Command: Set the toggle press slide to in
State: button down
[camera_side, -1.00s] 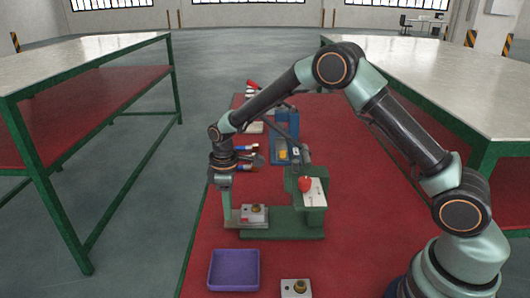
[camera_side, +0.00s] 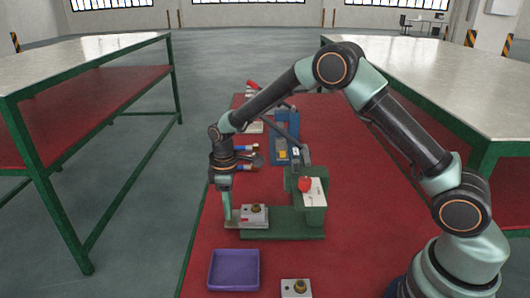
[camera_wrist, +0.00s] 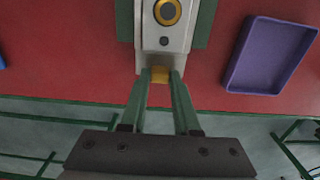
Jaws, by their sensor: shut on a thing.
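The toggle press (camera_side: 300,222) has a green base, a red knob (camera_side: 305,184) and a white plate with a lever on its upright. Its slide (camera_side: 253,215) is a pale grey block with a round brass part, at the left end of the base, left of the upright. In the wrist view the slide (camera_wrist: 166,42) has a yellow tab (camera_wrist: 160,75) on its near end. My gripper (camera_wrist: 160,85) is shut on this tab, with a green finger on either side. In the side view my gripper (camera_side: 227,217) points down at the slide's left end.
A purple tray (camera_side: 233,270) lies in front of the press, and a small white block with a brass part (camera_side: 296,288) is to its right. A blue device (camera_side: 284,135) stands behind the press. The red table edge runs close by my gripper on the left.

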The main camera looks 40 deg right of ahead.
aim_at(247, 209)
jog(key=shift+s+d, duration=1.7)
jog(key=shift+d, duration=0.05)
jog(key=c, duration=0.6)
grip_release()
jog(key=shift+c, duration=0.2)
jog(key=shift+r, duration=0.1)
notch_tip(247, 209, up, 12)
